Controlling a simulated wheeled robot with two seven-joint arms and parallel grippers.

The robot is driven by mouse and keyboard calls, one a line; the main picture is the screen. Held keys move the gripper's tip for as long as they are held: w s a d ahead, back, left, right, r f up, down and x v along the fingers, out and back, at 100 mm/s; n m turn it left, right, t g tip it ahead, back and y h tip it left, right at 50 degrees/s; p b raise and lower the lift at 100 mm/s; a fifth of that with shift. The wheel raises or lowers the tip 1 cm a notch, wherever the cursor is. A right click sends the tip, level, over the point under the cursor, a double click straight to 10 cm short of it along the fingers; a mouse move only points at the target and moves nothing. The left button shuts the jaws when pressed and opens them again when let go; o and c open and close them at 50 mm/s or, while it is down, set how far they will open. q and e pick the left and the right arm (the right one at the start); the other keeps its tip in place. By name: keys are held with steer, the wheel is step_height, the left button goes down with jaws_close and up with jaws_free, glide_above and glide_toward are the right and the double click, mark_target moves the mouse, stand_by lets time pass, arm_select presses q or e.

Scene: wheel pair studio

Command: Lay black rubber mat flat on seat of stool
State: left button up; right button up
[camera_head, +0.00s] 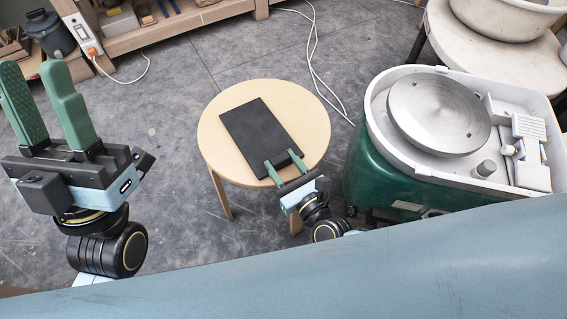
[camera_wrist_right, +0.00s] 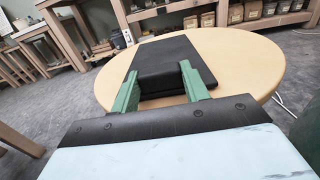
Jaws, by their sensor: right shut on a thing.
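The black rubber mat (camera_head: 258,124) is a flat dark rectangle over the round pale wooden seat of the stool (camera_head: 312,124). It looks flat on the seat or just above it; I cannot tell which. My right gripper (camera_head: 280,161) is shut on the mat's near end, with its green fingers on either side. In the right wrist view the mat (camera_wrist_right: 178,52) extends away from the fingers over the stool seat (camera_wrist_right: 250,65), its near end between them. My left gripper (camera_head: 34,72) is open and empty, raised at the far left, away from the stool.
A green pottery wheel with a white basin (camera_head: 378,105) and grey wheel head (camera_head: 438,115) stands close to the right of the stool. A wooden bench (camera_head: 165,34) is at the back left. A white cable (camera_head: 311,60) lies behind the stool. The floor left of the stool is clear.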

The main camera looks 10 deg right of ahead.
steer(key=shift+f, duration=0.1)
steer(key=o, duration=1.1)
steer(key=shift+c, duration=0.2)
